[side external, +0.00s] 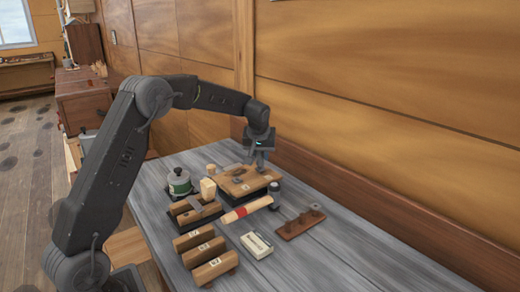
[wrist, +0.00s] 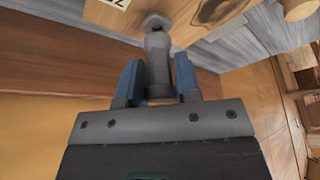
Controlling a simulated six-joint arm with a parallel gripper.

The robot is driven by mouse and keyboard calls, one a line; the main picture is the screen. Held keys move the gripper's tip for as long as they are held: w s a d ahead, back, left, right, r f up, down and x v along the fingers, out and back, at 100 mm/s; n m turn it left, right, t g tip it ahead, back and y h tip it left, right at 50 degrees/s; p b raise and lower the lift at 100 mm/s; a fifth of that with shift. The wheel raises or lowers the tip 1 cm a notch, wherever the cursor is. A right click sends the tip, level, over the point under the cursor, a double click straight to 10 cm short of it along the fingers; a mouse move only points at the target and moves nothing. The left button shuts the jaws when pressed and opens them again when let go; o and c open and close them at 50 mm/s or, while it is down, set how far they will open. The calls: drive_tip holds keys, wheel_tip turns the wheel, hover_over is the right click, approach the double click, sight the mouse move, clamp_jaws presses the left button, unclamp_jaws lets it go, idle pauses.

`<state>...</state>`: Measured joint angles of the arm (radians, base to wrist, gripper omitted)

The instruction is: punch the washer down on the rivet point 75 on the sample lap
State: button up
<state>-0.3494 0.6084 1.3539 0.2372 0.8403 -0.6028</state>
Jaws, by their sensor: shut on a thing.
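The sample lap (side external: 240,186) is a brown wooden piece on a dark base, on the bench under my gripper. In the wrist view, its wood (wrist: 85,20) crosses the top with part of a pale number label (wrist: 120,3), upside down and cut off. My gripper (side external: 262,148) is above the far right part of the lap. In the wrist view, its blue fingers (wrist: 158,80) are shut on a grey metal punch (wrist: 157,52). A small angular grey metal piece, perhaps the washer (wrist: 155,20), shows at the punch's far end. I cannot tell whether it touches the wood. The rivet point is hidden.
The wall is close behind.

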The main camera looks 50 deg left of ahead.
drive_tip(key=shift+f, duration=0.25)
idle(0.4)
drive_tip(key=shift+f, duration=0.3)
drive_tip(key=shift+f, duration=0.25)
idle(0.5)
drive_tip(key=o, duration=1.1)
drive_tip(key=shift+r, duration=4.05)
